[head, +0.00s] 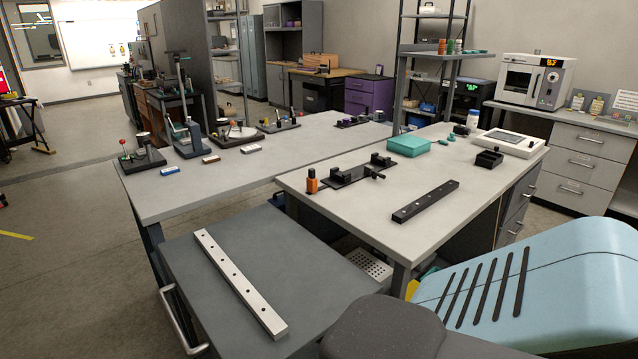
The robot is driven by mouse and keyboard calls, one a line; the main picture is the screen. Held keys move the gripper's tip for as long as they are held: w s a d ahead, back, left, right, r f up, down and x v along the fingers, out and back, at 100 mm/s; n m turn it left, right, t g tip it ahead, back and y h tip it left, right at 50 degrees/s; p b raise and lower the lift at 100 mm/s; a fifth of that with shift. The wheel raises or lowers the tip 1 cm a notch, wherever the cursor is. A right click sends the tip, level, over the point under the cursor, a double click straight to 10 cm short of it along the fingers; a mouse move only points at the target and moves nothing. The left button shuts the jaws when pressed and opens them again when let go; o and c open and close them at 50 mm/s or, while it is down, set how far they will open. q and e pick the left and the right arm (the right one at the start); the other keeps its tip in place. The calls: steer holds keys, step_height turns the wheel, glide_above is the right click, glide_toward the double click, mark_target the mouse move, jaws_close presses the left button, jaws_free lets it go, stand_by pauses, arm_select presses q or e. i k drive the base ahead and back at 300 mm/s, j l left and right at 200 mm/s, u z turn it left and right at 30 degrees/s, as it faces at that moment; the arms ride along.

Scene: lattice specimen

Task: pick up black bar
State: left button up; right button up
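A long black bar (426,201) with small holes along it lies flat on the right white-topped workbench (470,222), set diagonally near the front of the bench top. Nothing touches it. Neither of my grippers is in view. A blue and dark grey part fills the lower right corner and may be part of my own body.
A silver bar (240,281) with holes lies on the lower grey cart (310,262) in front. The bench top right of the bar is clear.

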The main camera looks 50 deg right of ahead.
mark_target(405, 213)
steer(key=z, duration=2.45)
